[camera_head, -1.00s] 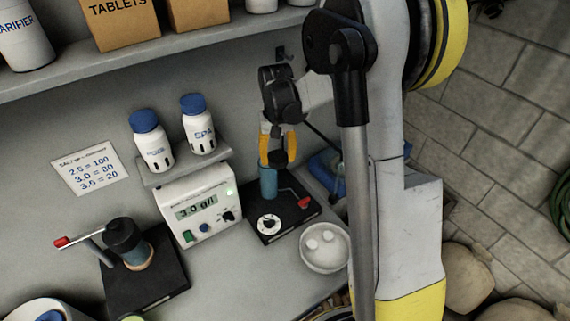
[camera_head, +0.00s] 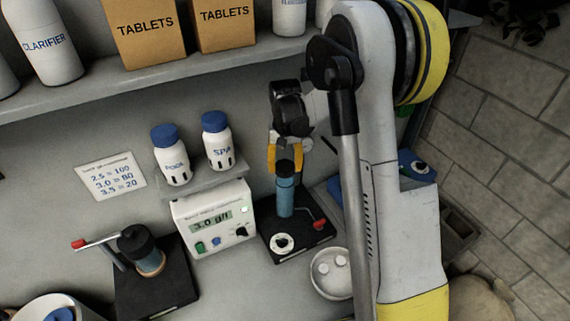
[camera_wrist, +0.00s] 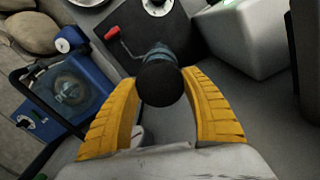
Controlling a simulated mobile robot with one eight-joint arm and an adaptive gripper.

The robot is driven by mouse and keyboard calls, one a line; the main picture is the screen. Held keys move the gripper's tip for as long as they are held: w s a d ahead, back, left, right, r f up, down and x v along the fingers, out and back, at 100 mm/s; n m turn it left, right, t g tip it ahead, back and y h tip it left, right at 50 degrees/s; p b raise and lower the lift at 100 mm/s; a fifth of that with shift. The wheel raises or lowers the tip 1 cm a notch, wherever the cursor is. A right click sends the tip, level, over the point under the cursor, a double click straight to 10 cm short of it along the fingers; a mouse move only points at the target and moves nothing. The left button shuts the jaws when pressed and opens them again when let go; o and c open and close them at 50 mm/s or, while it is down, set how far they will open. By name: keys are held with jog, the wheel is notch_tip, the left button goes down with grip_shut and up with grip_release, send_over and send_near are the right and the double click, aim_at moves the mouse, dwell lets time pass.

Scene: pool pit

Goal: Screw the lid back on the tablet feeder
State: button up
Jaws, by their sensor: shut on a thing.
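The tablet feeder is a blue cylinder (camera_head: 286,197) standing upright on a black base plate (camera_head: 312,232), right of the meter. Its round black lid (camera_head: 286,168) sits at the cylinder's top; in the wrist view the lid (camera_wrist: 161,84) hides most of the cylinder (camera_wrist: 158,53). I cannot tell how far the lid is threaded. My gripper (camera_head: 285,160) has its yellow fingers on either side of the lid, shut on it. The wrist view shows the fingertips (camera_wrist: 160,78) at the lid's sides.
A red-handled valve (camera_head: 319,225) and a white dial (camera_head: 282,243) are on the base. A bowl with white tablets (camera_head: 318,285) stands in front. The meter (camera_head: 213,220) is close left, with bottles above. A second black-lidded unit (camera_head: 140,250) stands farther left.

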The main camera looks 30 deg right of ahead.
jog(key=shift+f+b, duration=1.15)
jog(key=shift+f, duration=0.45)
jog(key=shift+f+b, duration=0.35)
jog(key=shift+b, duration=0.45)
dwell(1.0)
jog(key=m+b, duration=0.2)
jog(key=m, duration=0.3)
jog(key=shift+f+m, duration=0.15)
jog(key=shift+m, duration=0.15)
jog(key=m+b, duration=0.1)
jog(key=m, duration=0.5)
jog(key=m+b, duration=0.1)
jog(key=m, duration=0.5)
jog(key=m+b, duration=0.1)
jog(key=m, duration=0.4)
jog(key=shift+m, duration=0.4)
jog(key=o, duration=1.6)
jog(key=shift+o, duration=0.2)
